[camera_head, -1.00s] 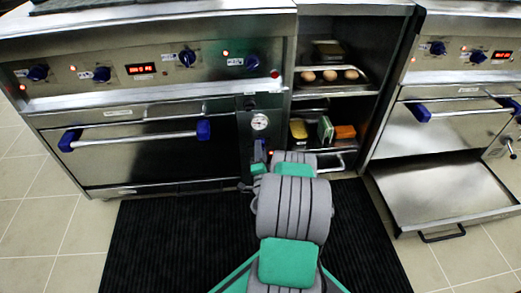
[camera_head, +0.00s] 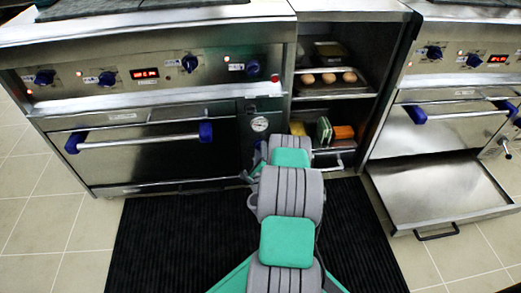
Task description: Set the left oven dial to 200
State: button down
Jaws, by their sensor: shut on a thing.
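The left oven (camera_head: 130,155) stands at the left, its door shut. Its steel front carries several blue dials, among them a far-left dial (camera_head: 44,78), one left of the red display (camera_head: 144,74), and two further right (camera_head: 189,63), (camera_head: 252,68). Their scale marks are too small to read. A narrow panel at the oven's right side holds a white round gauge (camera_head: 259,124). My arm reaches up to just below this gauge. A small bluish part shows there, but I cannot tell what it is. My gripper is hidden behind my own arm links.
A second oven (camera_head: 440,125) at the right has a pulled-out lower drawer (camera_head: 440,195) jutting over the floor. A black mat (camera_head: 160,240) lies in front.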

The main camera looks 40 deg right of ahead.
jog(key=shift+m, duration=0.6)
jog(key=c, duration=0.9)
grip_release()
jog(key=p+v, duration=0.1)
jog(key=v, duration=0.6)
jog(key=shift+s+a+r, duration=0.1)
jog(key=shift+s+a, duration=0.15)
jog(key=shift+s, duration=0.05)
